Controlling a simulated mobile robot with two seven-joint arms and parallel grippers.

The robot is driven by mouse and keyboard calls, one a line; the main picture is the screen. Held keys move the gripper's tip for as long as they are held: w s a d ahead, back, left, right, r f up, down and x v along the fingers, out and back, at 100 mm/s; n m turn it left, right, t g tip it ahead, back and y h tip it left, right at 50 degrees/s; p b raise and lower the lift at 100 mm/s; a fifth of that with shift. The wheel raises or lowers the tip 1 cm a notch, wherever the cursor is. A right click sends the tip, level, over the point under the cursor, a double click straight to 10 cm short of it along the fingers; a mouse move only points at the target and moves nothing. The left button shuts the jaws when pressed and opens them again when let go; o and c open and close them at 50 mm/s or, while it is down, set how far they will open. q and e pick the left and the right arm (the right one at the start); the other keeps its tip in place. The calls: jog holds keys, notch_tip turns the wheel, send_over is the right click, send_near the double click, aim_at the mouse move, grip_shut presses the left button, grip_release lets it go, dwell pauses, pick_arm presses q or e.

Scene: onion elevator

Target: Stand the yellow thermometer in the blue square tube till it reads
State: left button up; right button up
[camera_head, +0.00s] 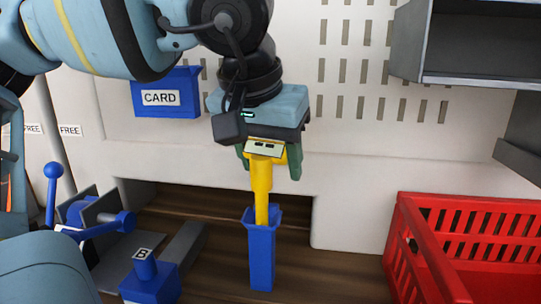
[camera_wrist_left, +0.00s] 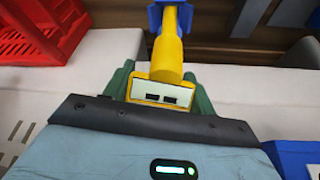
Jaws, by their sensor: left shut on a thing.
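The yellow thermometer (camera_head: 261,185) is upright, its head with a pale display (camera_head: 264,148) between the green fingers of my left gripper (camera_head: 268,166). The display shows two small dark marks. The blue square tube (camera_head: 261,258) stands upright below, with a flared mouth. The thermometer's lower end overlaps the mouth and appears to be inside it; how deep is hidden. In the left wrist view, my left gripper (camera_wrist_left: 160,86) is shut on the thermometer (camera_wrist_left: 167,55), whose far end meets the blue tube (camera_wrist_left: 172,4). My right gripper is not in view.
A red crate (camera_head: 402,262) stands at the right. A blue block marked B (camera_head: 150,284) and a blue-handled device (camera_head: 92,222) are at the left. A blue CARD holder (camera_head: 185,82) hangs on the back panel. A grey shelf (camera_head: 470,62) is at upper right.

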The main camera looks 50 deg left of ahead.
pick_arm(q)
jog(key=o, duration=1.4)
jog(key=shift+c, duration=0.2)
jog(key=shift+r, duration=0.1)
jog(key=v, duration=0.7)
jog(key=shift+s+r+p, duration=0.2)
jog(key=shift+r+p, duration=0.1)
jog(key=shift+p, duration=0.05)
jog(key=shift+d+f, duration=0.1)
